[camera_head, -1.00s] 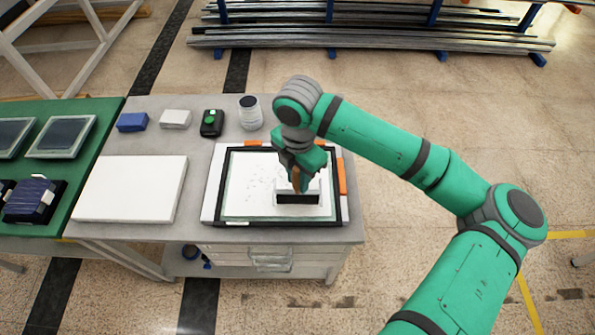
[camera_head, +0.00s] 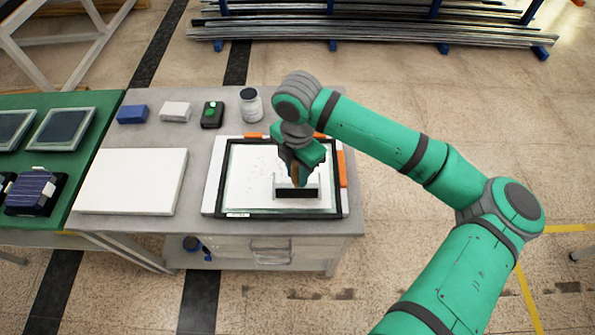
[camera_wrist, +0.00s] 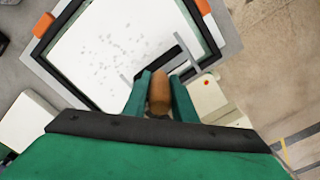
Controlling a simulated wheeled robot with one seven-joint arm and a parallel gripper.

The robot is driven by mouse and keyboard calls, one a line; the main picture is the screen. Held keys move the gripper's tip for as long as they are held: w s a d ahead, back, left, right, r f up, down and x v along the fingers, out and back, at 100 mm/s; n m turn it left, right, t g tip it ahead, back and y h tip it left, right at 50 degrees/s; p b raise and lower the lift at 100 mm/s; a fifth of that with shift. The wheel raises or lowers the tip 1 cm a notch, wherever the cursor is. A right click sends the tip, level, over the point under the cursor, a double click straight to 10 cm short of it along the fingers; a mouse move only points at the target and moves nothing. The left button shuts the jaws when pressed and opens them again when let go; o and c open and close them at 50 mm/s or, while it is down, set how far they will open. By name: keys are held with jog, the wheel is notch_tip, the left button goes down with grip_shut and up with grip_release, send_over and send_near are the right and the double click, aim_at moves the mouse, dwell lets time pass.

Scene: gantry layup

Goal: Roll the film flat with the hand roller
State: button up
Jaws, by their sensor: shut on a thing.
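The hand roller has a brown handle (camera_wrist: 159,93), a thin metal frame and a black cylinder (camera_head: 297,193). My gripper (camera_head: 297,172) is shut on the handle, which shows between its two green fingers in the wrist view (camera_wrist: 160,95). The roller is at the lower right part of the film (camera_head: 250,185); I cannot tell whether the cylinder touches it. The film is whitish, lies inside a black frame (camera_head: 224,180) on a white board, and has several small grey spots at its upper left and middle. My gripper hides part of its right side.
Orange clamps (camera_head: 342,168) sit at the frame's right and back edges. A white slab (camera_head: 132,180) lies to the left. Behind stand a blue block (camera_head: 132,114), a white block (camera_head: 176,111), a black device with a green button (camera_head: 212,114) and a jar (camera_head: 251,106).

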jog(key=shift+w+f, duration=0.15)
jog(key=shift+f, duration=0.15)
jog(key=shift+d, duration=0.1)
jog(key=shift+a, duration=0.2)
